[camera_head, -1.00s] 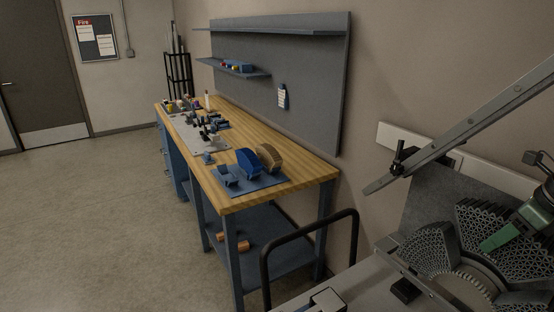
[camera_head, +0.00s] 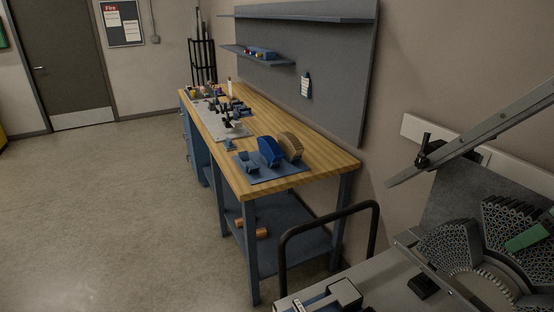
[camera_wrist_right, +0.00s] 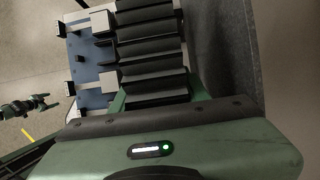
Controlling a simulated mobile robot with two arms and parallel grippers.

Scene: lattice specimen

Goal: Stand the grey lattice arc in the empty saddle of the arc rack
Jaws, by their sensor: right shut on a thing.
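The arc rack (camera_head: 266,180) is a blue plate on the wooden workbench. A blue arc (camera_head: 269,151) and a tan arc (camera_head: 291,147) stand in it. Its empty saddle (camera_head: 247,164) is at the left. Grey lattice sections show at the lower right, one left (camera_head: 447,245) and one right (camera_head: 507,222); I cannot tell if they are one piece. My right gripper (camera_head: 528,237), green, is shut at the right section, the grey lattice arc. In the right wrist view a dark ridged body (camera_wrist_right: 150,50) lies at the jaws.
The workbench (camera_head: 330,164) also carries a grey board (camera_head: 215,122) with small parts. A black tubular handle (camera_head: 325,223) stands between me and the bench. A sloping metal bar (camera_head: 480,133) crosses at the right. The floor at the left is clear.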

